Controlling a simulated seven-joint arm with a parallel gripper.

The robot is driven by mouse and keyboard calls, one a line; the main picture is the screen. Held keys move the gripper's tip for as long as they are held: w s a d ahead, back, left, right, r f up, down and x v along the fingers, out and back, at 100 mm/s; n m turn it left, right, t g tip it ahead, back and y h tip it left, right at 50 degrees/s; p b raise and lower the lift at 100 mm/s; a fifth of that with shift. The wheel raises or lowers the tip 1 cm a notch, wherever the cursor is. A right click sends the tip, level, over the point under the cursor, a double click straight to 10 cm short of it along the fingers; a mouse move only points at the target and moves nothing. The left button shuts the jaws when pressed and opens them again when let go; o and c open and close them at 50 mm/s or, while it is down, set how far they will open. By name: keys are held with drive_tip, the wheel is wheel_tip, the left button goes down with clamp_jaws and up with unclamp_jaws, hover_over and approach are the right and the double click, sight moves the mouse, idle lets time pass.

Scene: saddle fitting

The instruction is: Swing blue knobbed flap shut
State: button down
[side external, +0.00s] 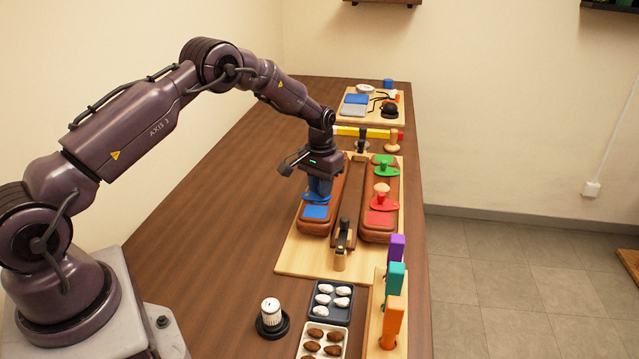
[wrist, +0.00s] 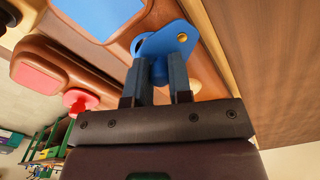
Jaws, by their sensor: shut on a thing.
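The blue flap (side external: 314,197) sits on the left brown saddle piece (side external: 319,222), beside a blue square patch (side external: 315,212). In the wrist view the flap (wrist: 166,43) is a rounded blue plate with a brass-coloured pin near one end, and the blue square (wrist: 98,14) lies apart from it. My gripper (side external: 319,188) is over the flap, pointing down. In the wrist view my gripper's fingers (wrist: 160,78) are shut on the flap's blue knob, which is mostly hidden between them. Whether an opening lies under the flap is hidden.
The right saddle piece carries a red flap (side external: 383,201) and a green flap (side external: 384,170). A black-topped clamp (side external: 343,233) stands between the pieces in front. Purple, teal and orange blocks (side external: 396,278) stand at front right. Bare table lies to the left.

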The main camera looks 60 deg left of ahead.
drive_tip(key=shift+s+d+m, duration=0.15)
drive_tip(key=shift+d+m, duration=0.05)
drive_tip(key=shift+m, duration=0.75)
drive_tip(key=shift+s+d+m, duration=0.15)
drive_tip(key=shift+d+m, duration=0.05)
drive_tip(key=shift+m, duration=0.75)
drive_tip(key=c, duration=1)
unclamp_jaws()
drive_tip(key=shift+c, duration=0.2)
wheel_tip(320, 180, up, 13)
